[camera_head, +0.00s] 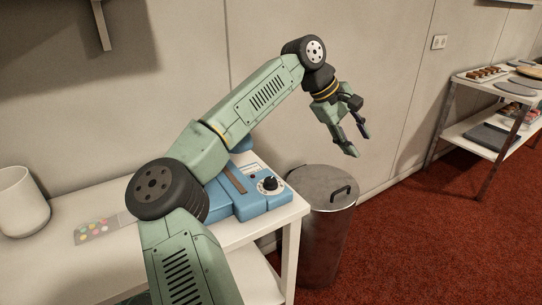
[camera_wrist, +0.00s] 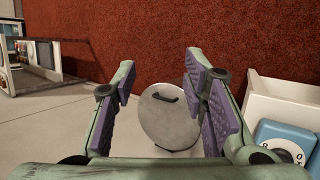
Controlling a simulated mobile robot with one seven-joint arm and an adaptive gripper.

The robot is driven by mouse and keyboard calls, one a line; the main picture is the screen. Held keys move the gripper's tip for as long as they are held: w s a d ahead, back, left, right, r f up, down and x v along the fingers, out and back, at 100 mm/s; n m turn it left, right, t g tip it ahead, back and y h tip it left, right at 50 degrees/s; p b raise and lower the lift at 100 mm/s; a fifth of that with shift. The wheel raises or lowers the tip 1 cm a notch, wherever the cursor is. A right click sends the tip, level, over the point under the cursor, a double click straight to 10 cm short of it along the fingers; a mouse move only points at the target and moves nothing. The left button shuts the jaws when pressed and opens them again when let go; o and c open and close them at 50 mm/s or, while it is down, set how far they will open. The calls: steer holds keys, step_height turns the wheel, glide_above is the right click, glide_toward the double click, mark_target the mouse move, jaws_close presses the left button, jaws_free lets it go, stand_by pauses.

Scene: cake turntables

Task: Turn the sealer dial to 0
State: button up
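The blue sealer (camera_head: 235,195) stands on the right end of the white table, partly hidden behind my arm. Its black dial (camera_head: 269,184) sits on a pale panel at the sealer's right end. In the wrist view part of the sealer (camera_wrist: 270,133) and its dial (camera_wrist: 284,155) show at the lower right, partly cut off by my gripper. I cannot read the dial's setting. My gripper (camera_head: 360,145) is open and empty, in the air to the right of and above the sealer. In the wrist view its purple-padded fingers (camera_wrist: 165,90) are wide apart with nothing between them.
A metal bin with a handled lid (camera_head: 322,183) stands beside the table's right end. A white container (camera_head: 22,202) and a sheet with coloured dots (camera_head: 95,231) are on the white table (camera_head: 75,268). A shelf rack (camera_head: 480,135) with trays stands at the right.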

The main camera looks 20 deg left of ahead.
steer(key=a+f+g+y, duration=0.1)
steer(key=a+f+y, duration=0.15)
steer(key=a, duration=0.65)
steer(key=g+y, duration=0.2)
steer(key=y, duration=0.2)
glide_above(270, 179)
step_height(270, 179, down, 11)
steer(key=shift+d+f+p, duration=0.1)
steer(key=shift+p, duration=0.75)
steer(key=c, duration=0.9)
